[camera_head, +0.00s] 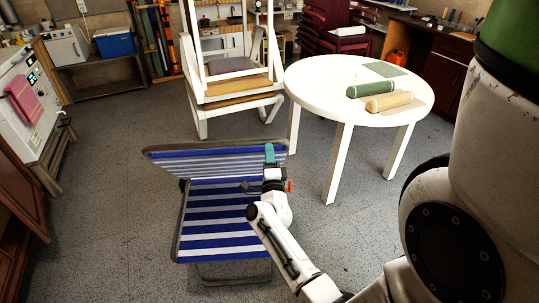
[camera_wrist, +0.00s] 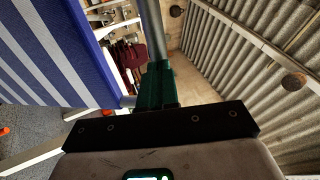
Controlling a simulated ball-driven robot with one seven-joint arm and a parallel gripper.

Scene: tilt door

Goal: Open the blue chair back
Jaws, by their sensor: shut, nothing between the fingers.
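The blue chair is a low folding chair with blue and white striped fabric on a dark frame. Its seat (camera_head: 215,225) faces up in the head view. Its back (camera_head: 205,163) shows as a foreshortened striped panel at the far end of the seat, tilted; I cannot tell its exact angle. My gripper (camera_head: 270,153), with teal fingers, is shut and empty at the right edge of the back. In the wrist view my gripper (camera_wrist: 156,82) points along a grey tube, and the striped fabric (camera_wrist: 60,50) is on the left. I cannot tell whether the fingers touch the frame.
A round white table (camera_head: 325,85) with green and tan rolls stands behind right of the chair. Stacked white chairs (camera_head: 230,75) stand behind it. The floor left of the chair is clear.

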